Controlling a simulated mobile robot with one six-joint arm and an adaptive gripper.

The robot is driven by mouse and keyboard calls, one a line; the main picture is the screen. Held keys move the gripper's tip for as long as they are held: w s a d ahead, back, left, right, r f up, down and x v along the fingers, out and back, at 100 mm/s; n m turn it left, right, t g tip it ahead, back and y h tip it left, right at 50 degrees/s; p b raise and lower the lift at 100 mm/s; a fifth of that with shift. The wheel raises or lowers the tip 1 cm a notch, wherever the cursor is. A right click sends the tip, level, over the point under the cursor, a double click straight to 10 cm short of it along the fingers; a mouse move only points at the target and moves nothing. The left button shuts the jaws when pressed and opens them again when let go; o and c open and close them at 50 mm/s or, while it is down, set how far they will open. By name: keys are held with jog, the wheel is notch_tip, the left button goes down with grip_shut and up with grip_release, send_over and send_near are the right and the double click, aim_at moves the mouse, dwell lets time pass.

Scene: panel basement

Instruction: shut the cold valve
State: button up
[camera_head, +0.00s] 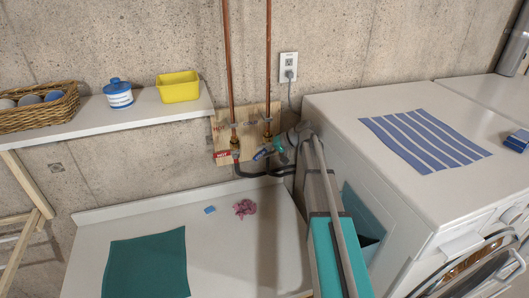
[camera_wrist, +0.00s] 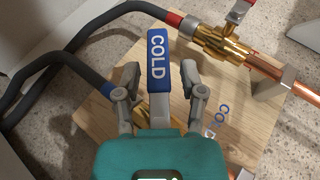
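The cold valve's blue lever (camera_wrist: 158,62), marked COLD, points up in the wrist view, at a slant across the line of its hose and pipe. Its brass body (camera_wrist: 150,108) is mostly hidden behind my gripper. My gripper (camera_wrist: 160,70) is open, with one finger on each side of the lever and a visible gap on both sides. In the head view the blue lever (camera_head: 262,154) sits low on the wooden board, and my gripper (camera_head: 276,150) is at its right end. Finger contact cannot be made out there.
The hot valve (camera_wrist: 222,42) with a red lever (camera_wrist: 240,10) is close by; its red lever also shows in the head view (camera_head: 222,154). Black hoses (camera_wrist: 62,68) run left. A washing machine (camera_head: 400,150) stands right; a shelf (camera_head: 140,112) is left. A sink counter (camera_head: 225,250) lies below.

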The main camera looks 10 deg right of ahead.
jog(key=shift+h+p, duration=0.3)
jog(key=shift+p, duration=0.05)
dwell(0.3)
jog(key=shift+d+f+n+h+p, duration=0.1)
jog(key=shift+d+n+h+p, duration=0.15)
jog(key=shift+h+p, duration=0.45)
jog(key=h+p, duration=0.2)
jog(key=h, duration=0.1)
jog(key=shift+d+f+n, duration=0.35)
jog(key=shift+d+f, duration=0.05)
jog(key=s+d+r+n+h+p, duration=0.15)
jog(key=s+r+h+p, duration=0.35)
jog(key=r+p, duration=0.85)
jog(key=s+a+f+g+b, duration=0.2)
jog(key=s+a+f+b, duration=0.1)
jog(key=s+f+b, duration=0.8)
jog(key=s+a+f+m+g+b, duration=0.1)
jog(key=s+a+f+g+b, duration=0.1)
jog(key=s+f+b, duration=0.9)
notch_tip(320, 180, down, 5)
jog(key=shift+a+r+b, duration=0.15)
jog(key=shift+a+b, duration=0.6)
jog(key=shift+a, duration=0.05)
dwell(0.5)
jog(key=shift+s, duration=0.1)
